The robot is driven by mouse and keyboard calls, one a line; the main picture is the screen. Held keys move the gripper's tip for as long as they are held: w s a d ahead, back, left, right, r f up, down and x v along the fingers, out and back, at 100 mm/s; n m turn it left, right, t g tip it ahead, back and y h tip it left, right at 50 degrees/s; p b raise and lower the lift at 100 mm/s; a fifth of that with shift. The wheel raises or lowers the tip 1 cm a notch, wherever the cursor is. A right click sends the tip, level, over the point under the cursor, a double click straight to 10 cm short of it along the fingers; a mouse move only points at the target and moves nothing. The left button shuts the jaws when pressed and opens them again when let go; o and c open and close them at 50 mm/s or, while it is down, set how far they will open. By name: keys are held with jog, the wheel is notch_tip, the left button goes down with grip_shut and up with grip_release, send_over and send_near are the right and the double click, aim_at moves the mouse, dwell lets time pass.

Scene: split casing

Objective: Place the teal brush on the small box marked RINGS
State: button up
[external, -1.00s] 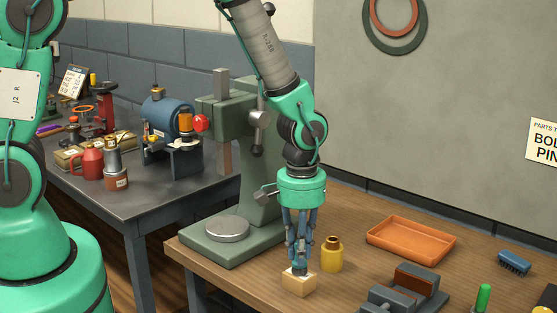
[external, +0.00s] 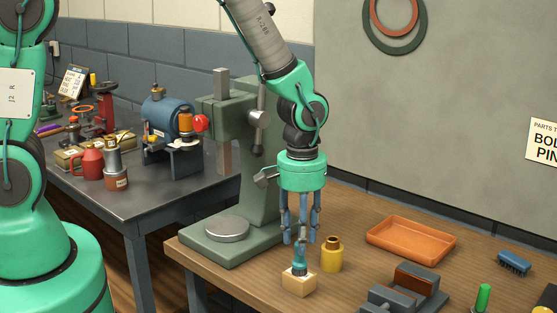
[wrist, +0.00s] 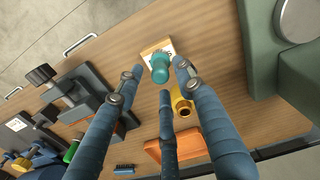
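The teal brush (external: 299,263), a short piece with a rounded handle, stands upright on the small pale wooden box (external: 298,284). The wrist view shows the brush (wrist: 160,69) on the box (wrist: 149,50), whose white label is partly covered, so I cannot read it fully. My gripper (external: 301,238) is above the brush with its blue fingers spread and pointing down. In the wrist view my gripper (wrist: 160,78) shows its fingertips apart around the brush, with nothing held. The brush's underside is hidden.
A yellow bottle-like part (external: 332,255) stands close right of the box. An orange tray (external: 411,240), a grey vise (external: 405,290) and a blue brush (external: 514,263) lie farther right. A green press (external: 232,235) stands to the left.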

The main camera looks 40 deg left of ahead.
notch_tip(320, 180, up, 8)
jog(key=shift+r, duration=0.15)
dwell(0.3)
jog(key=shift+r, duration=0.1)
dwell(0.4)
jog(key=s+a+r+m+t, duration=0.1)
jog(key=s+a+r, duration=0.1)
jog(key=a+r, duration=0.35)
jog(key=s+a+r+t, duration=0.1)
jog(key=s+a+r, duration=0.2)
jog(key=r, duration=0.6)
jog(key=s+a+r+m+t, duration=0.15)
jog(key=a+r, duration=0.25)
jog(key=r, duration=0.4)
jog(key=s+a+r+t, duration=0.1)
jog(key=s+a+r, duration=0.3)
jog(key=s, duration=0.4)
jog(key=s+a+r+t, duration=0.1)
jog(key=s+a+r, duration=0.3)
jog(key=s, duration=0.4)
jog(key=shift+a+r+m, duration=0.25)
jog(key=shift+r+m, duration=0.1)
jog(key=shift+r, duration=0.1)
